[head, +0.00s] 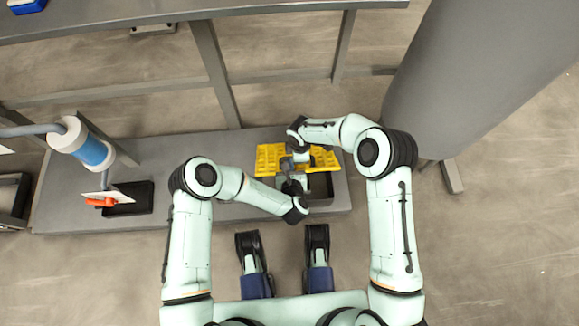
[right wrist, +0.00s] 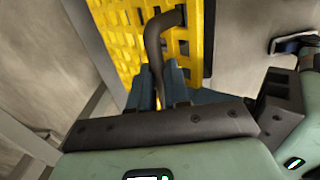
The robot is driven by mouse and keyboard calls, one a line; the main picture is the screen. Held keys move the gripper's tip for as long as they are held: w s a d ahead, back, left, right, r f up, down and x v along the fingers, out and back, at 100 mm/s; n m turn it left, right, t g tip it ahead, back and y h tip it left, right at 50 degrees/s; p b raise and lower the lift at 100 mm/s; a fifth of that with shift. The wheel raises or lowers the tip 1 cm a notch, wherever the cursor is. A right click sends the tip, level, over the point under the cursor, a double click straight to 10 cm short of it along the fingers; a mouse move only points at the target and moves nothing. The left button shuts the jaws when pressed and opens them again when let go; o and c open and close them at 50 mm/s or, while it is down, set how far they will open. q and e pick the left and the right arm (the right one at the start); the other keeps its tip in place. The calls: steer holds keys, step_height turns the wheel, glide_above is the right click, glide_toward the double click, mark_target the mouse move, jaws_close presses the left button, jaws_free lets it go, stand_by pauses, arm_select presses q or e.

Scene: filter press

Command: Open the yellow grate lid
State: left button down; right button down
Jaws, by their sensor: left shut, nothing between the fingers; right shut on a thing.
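The yellow grate lid (head: 268,160) lies at the right end of the low grey platform in the head view. It also fills the top middle of the right wrist view (right wrist: 120,35), with a dark bent handle (right wrist: 160,40) on it. My right gripper (right wrist: 165,80) is shut on the handle's lower end. In the head view my right gripper (head: 301,157) is over the middle of the lid and partly hides it. My left gripper (head: 290,180) is shut and empty, close by at the lid's near side. I cannot tell exactly how far the lid is tilted.
A dark open box (head: 321,188) shows below the lid's near right edge. A black tray (head: 130,198) with a red-handled tool (head: 102,202) and a blue-white cylinder (head: 82,143) are at left. A large grey column (head: 470,80) stands right. The platform's middle is partly clear.

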arm_select(q)
steer(key=shift+w, duration=0.2)
arm_select(e)
steer(key=c, duration=1.1)
jaws_free()
steer(key=shift+d+f, duration=0.15)
steer(key=shift+f, duration=0.1)
arm_select(q)
steer(key=shift+a, duration=0.1)
arm_select(e)
steer(key=shift+r, duration=0.1)
